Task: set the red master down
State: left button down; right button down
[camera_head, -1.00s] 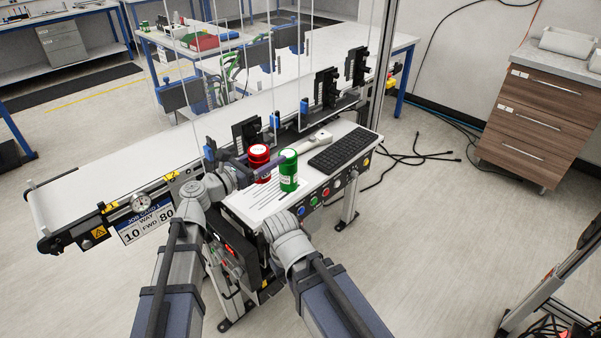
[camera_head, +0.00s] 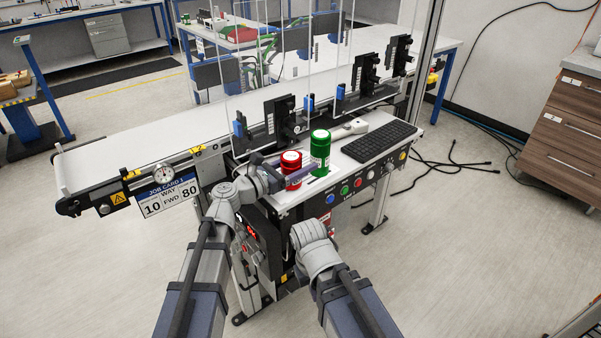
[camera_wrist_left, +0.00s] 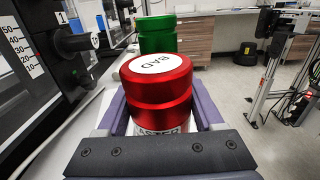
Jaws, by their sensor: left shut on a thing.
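The red master (camera_head: 291,162) is a red can with a white top label reading BAD in the left wrist view (camera_wrist_left: 160,88). My left gripper (camera_head: 293,178) is shut around its lower part, one purple finger on each side. The can is upright at the left part of the control shelf (camera_head: 285,205). Its base is hidden, so I cannot tell whether it touches the shelf. A green can (camera_head: 320,150) stands just beyond it to the right, and also shows behind it in the left wrist view (camera_wrist_left: 157,38).
A black keyboard (camera_head: 379,143) and a pale handheld device (camera_head: 350,128) lie right of the green can. Coloured buttons line the shelf's front. The white belt (camera_head: 120,155) runs behind, with black upright fixtures (camera_head: 280,122) along it.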

pick_arm(q)
jog(key=shift+f, duration=0.2)
jog(key=shift+f, duration=0.2)
grip_release()
jog(key=shift+r, duration=0.2)
jog(key=v, duration=1.2)
